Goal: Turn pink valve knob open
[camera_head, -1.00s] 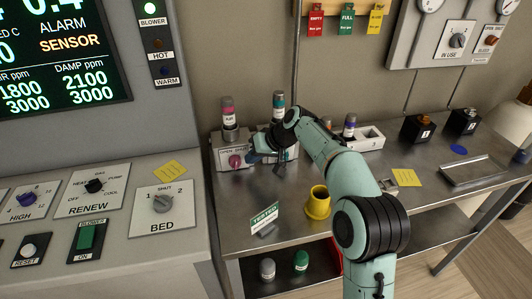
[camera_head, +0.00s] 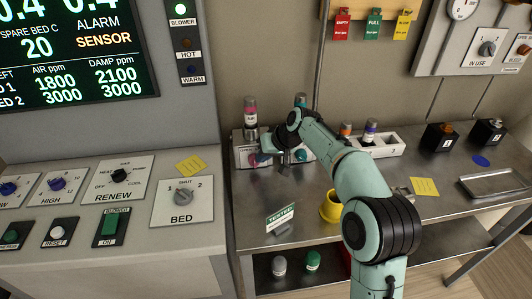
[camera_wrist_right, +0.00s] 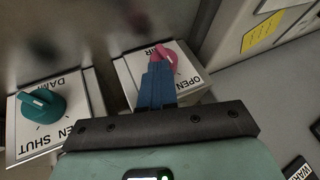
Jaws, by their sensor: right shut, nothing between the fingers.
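The pink valve knob (camera_wrist_right: 165,57) sits on a white plate marked OPEN (camera_wrist_right: 185,72) in the wrist view. My right gripper's blue fingers (camera_wrist_right: 156,80) are together, with nothing between them, and their tips overlap the knob's near side. I cannot tell whether they touch it. In the head view my right gripper (camera_head: 264,158) is at the front of the valve box (camera_head: 238,150) and hides most of the pink knob. A teal knob (camera_wrist_right: 40,106) is on the neighbouring plate marked SHUT and also shows in the head view (camera_head: 300,155). My left gripper is out of view.
A TESTED sign (camera_head: 281,217) and a yellow cup (camera_head: 330,208) stand on the steel bench in front. The control console (camera_head: 100,235) is at left.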

